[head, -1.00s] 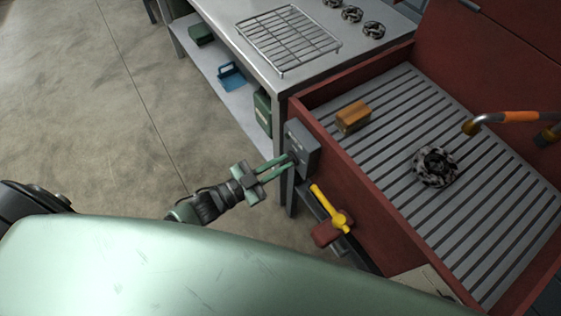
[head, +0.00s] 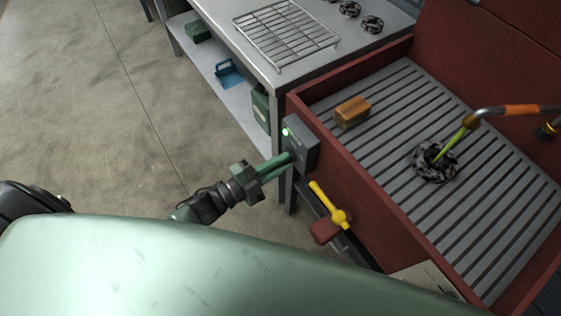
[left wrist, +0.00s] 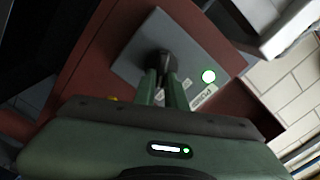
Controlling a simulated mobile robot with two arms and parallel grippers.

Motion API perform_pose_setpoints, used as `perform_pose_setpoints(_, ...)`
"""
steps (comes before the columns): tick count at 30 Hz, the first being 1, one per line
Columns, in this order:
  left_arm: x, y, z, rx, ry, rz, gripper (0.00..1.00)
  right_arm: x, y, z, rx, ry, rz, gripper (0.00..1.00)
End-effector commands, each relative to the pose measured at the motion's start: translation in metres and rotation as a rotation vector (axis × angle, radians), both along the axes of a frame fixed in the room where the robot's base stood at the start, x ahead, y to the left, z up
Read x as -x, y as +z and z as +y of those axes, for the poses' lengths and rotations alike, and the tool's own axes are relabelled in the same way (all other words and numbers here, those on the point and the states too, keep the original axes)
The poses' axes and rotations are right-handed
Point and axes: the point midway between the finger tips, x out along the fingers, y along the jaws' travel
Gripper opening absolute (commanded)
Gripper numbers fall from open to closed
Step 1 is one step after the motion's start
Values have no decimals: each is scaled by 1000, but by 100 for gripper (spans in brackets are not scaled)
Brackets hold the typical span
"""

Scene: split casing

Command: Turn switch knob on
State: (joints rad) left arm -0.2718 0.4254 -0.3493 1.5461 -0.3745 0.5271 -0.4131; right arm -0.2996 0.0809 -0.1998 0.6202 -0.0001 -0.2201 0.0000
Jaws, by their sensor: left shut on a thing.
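The grey switch box (head: 301,147) is fixed to the outer left side of the red sink-like cabinet. A green light (head: 285,132) glows on its face; it also shows in the left wrist view (left wrist: 208,76). My left gripper (head: 288,160) is at the box. In the left wrist view its green fingers (left wrist: 166,90) are shut on the dark round switch knob (left wrist: 159,62) on the grey plate. In the head view the knob is hidden by the fingers. My right gripper is not in view.
A yellow-handled valve (head: 330,205) sits just right of the arm on the cabinet's front. The red cabinet (head: 345,160) holds a slatted grate, a wooden-backed brush (head: 352,111), a mottled gear-like part (head: 436,161) and an orange-banded spout (head: 523,111). Open floor lies left.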

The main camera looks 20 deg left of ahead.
Motion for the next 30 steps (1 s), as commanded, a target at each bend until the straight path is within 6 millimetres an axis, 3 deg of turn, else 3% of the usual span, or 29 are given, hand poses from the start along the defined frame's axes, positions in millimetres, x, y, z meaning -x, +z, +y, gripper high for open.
perform_pose_setpoints(17, 1, -1, 0, -27, -1, -20, 0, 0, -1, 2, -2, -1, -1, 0)
perform_pose_setpoints(18, 1, -1, 0, -28, -1, -20, 20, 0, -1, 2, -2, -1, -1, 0)
perform_pose_setpoints(20, 1, -1, 0, -27, -1, -20, 34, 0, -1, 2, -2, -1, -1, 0)
perform_pose_setpoints(30, 2, -1, 1, -25, -1, -18, 34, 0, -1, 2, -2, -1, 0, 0)
